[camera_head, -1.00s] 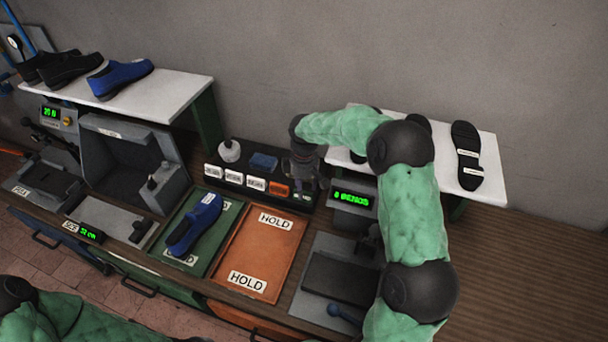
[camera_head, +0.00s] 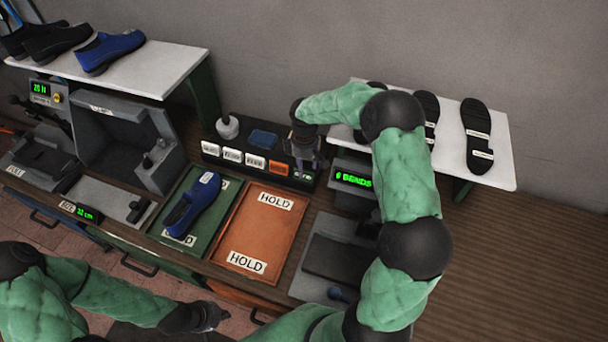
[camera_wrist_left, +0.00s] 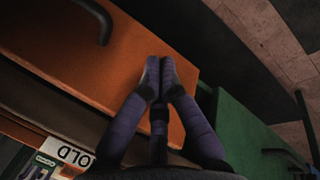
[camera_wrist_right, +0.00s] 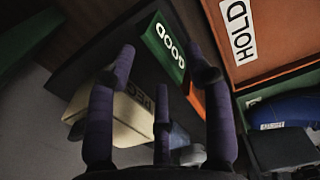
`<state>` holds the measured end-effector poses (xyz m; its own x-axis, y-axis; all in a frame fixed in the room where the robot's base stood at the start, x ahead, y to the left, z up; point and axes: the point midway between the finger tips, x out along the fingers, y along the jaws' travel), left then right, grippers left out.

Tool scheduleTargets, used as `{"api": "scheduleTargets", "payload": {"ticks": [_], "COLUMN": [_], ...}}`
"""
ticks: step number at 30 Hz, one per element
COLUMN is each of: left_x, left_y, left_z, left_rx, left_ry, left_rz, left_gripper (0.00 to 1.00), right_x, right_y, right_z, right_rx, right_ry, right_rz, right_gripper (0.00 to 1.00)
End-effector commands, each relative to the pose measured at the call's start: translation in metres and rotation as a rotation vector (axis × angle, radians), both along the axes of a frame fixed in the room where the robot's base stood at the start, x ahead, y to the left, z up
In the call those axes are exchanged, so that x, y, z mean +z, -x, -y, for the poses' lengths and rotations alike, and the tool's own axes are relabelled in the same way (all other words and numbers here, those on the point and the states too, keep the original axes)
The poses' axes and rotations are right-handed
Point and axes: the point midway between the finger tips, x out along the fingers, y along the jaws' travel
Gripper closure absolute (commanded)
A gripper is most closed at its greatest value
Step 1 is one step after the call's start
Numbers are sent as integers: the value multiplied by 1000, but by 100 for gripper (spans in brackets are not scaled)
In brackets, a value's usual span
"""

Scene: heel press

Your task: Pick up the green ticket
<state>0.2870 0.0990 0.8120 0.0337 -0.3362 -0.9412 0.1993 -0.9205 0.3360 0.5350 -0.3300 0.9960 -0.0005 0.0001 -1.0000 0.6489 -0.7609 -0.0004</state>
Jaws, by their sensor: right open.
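The green ticket (camera_head: 303,177) stands at the right end of the dark rack, largely hidden by my right gripper in the head view. In the right wrist view the green ticket (camera_wrist_right: 169,46) shows the lettering "GOOD" and lies beyond the fingertips, between their lines. My right gripper (camera_head: 307,163) is over that end of the rack. Its fingers (camera_wrist_right: 165,66) are spread apart with nothing between them. My left gripper (camera_head: 217,318) hangs in front of the bench, low in the head view. Its fingertips (camera_wrist_left: 159,66) are together and empty, in front of an orange drawer front.
An orange ticket (camera_head: 278,168) and several white tickets (camera_head: 232,155) stand left of the green one. The orange HOLD tray (camera_head: 262,228) is empty; a blue shoe (camera_head: 193,205) lies on the green tray.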

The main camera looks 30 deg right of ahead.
Motion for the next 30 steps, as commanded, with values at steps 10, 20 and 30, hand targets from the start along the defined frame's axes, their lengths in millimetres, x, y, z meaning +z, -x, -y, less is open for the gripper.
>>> {"api": "scheduleTargets", "payload": {"ticks": [10, 20, 30], "left_x": [-1, -1, -1], "left_y": [0, 0, 0], "left_z": [0, 0, 0], "left_rx": [0, 0, 0], "left_ry": [0, 0, 0], "left_rz": [0, 0, 0], "left_gripper": [100, 100, 100], "right_x": [-11, -11, -8], "right_y": [0, 0, 0], "right_z": [0, 0, 0], "right_rx": [0, 1, 0], "right_ry": [1, 0, 0], "right_rz": [1, 0, 1], "right_gripper": [54, 90, 90]}}
